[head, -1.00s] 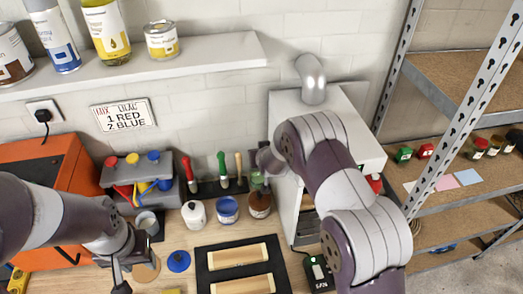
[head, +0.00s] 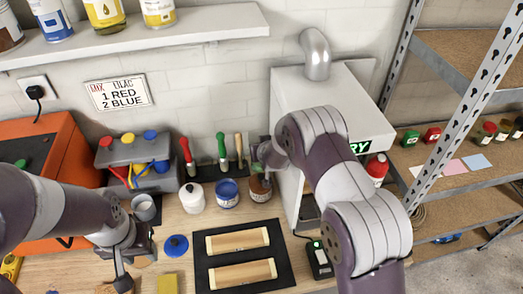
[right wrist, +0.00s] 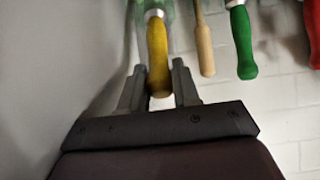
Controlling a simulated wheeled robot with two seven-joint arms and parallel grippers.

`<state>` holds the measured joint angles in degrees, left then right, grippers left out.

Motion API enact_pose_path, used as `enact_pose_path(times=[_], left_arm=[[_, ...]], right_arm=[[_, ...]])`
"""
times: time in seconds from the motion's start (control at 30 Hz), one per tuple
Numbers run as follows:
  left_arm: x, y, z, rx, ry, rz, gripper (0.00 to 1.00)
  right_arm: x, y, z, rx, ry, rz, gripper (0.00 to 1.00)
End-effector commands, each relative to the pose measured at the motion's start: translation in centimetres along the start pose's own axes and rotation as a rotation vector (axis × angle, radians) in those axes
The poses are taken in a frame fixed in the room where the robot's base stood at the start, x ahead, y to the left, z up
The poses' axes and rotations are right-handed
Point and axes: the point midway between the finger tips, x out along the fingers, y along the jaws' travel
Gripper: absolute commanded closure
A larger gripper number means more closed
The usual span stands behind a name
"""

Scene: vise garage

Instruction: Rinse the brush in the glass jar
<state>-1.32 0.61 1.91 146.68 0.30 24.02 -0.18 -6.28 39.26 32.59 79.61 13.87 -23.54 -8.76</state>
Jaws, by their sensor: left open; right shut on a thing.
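The brush with a yellow handle (right wrist: 157,52) is between the fingers of my right gripper (right wrist: 159,88) in the right wrist view, which shows the scene upside down. The gripper is shut on that handle. Pale green, see-through glass (right wrist: 138,18), probably the glass jar, shows around the brush's far part; I cannot tell how deep the brush sits. In the head view my right gripper (head: 262,153) is by the wall behind a brown-labelled can, and it hides the brush and the glass. My left gripper (head: 123,282) is open and low over the bench at the left.
Red, green and wooden handles (head: 221,146) stand in a rack beside my right gripper. In front are a white pot (head: 191,196), a blue paint can (head: 227,193) and the brown-labelled can (head: 260,190). A white cabinet (head: 330,85) stands close on the right.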

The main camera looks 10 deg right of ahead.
Motion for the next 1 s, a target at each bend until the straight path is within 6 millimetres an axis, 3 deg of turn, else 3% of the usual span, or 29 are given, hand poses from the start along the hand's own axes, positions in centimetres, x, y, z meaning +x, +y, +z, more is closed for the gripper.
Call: enact_pose_path(times=[0.17,1.0], left_arm=[[-0.4,0.0,0.0,0.000,0.000,0.000,0.57],[-6.5,0.0,-0.8,0.000,0.000,0.000,0.57]], right_arm=[[-0.3,0.0,-0.4,0.000,0.000,0.000,0.99],[-6.0,0.1,-7.6,0.000,0.001,0.000,0.99]])
